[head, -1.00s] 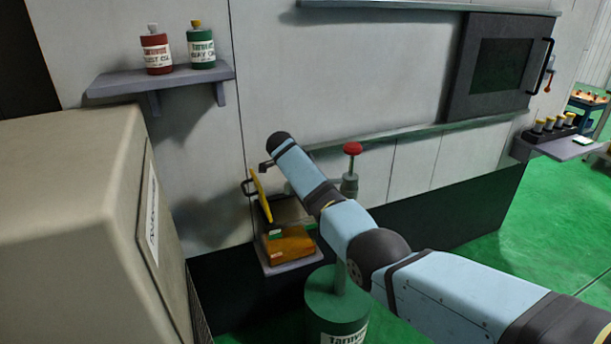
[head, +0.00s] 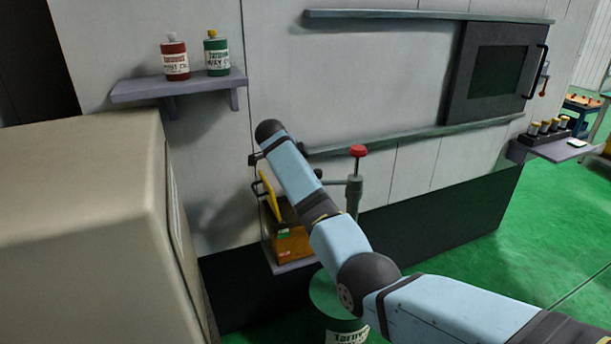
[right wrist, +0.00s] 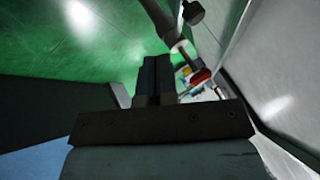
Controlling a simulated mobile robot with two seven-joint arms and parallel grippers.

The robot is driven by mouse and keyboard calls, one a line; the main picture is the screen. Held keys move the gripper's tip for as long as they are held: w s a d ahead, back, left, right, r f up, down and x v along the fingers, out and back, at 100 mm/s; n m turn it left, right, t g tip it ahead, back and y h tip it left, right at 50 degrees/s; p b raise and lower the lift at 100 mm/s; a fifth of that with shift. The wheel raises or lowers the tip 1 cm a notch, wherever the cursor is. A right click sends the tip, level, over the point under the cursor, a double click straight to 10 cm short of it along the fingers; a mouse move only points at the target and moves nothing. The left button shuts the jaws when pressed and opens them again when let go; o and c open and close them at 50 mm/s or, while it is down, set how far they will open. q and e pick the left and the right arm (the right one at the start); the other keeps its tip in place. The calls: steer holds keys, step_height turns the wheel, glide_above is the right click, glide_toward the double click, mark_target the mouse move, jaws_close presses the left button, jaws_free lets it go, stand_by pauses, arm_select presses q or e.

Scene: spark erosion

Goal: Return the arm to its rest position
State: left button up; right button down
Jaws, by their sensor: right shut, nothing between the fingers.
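My right arm (head: 342,246), pale blue with dark joints, comes in from the lower right of the head view and reaches up to the left in front of the grey machine wall. Its rounded dark end stands near the wall, above an orange-brown box (head: 291,246) with a raised yellow lid (head: 271,196). In the right wrist view my right gripper (right wrist: 156,62) has its dark fingers together with nothing between them. In the head view the gripper is mostly hidden behind the arm's end. My left gripper is not in view.
A green drum (head: 324,292) with a red-knobbed pump (head: 358,152) stands behind the arm. A beige cabinet (head: 85,220) fills the left. A shelf (head: 180,88) holds a red and a green bottle. A side shelf (head: 560,150) is at right. Green floor is open at right.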

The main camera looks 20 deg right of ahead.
steer(key=shift+s+a+r, duration=0.15)
steer(key=shift+a+r, duration=0.15)
steer(key=shift+r, duration=0.1)
